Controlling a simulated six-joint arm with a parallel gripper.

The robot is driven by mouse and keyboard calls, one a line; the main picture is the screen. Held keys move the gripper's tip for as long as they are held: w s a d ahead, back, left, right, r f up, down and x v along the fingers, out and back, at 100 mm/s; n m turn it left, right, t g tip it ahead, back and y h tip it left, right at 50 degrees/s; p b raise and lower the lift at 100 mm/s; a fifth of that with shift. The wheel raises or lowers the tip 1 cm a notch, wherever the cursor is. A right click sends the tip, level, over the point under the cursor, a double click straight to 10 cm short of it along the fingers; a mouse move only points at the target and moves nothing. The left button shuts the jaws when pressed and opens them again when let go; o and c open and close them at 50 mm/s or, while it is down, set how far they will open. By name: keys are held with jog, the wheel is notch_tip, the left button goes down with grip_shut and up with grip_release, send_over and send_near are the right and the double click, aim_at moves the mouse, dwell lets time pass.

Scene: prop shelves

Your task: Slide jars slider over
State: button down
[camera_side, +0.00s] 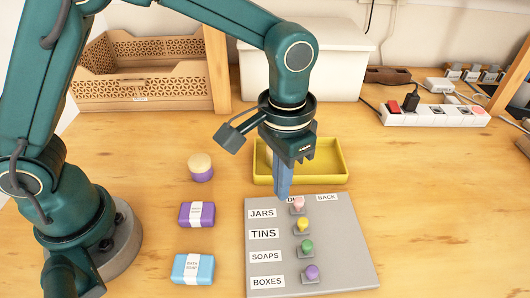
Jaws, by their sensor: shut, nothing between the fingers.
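The grey slider board (350,250) lies on the table at front centre. It has rows labelled JARS, TINS, SOAPS and BOXES, with a BACK label at the upper right and another column label partly hidden. The pink knob of the jars slider (298,204) stands in the JARS row, just right of its label (262,213). My gripper (282,196) points down at the top edge of the board, just left of the pink knob. It is shut and empty. I cannot tell whether it touches the knob.
Yellow, green and purple knobs (312,271) stand in the lower rows. A yellow tray (335,168) sits behind the board. A round jar (201,168), purple bar (196,214) and blue bar (193,268) lie left. A power strip (435,115) is at back right.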

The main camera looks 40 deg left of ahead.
aim_at(276, 213)
jog(key=shift+f, duration=0.15)
jog(key=shift+f, duration=2.25)
jog(key=shift+s+a, duration=0.1)
jog(key=shift+s+a, duration=0.15)
notch_tip(276, 213, up, 7)
dwell(0.4)
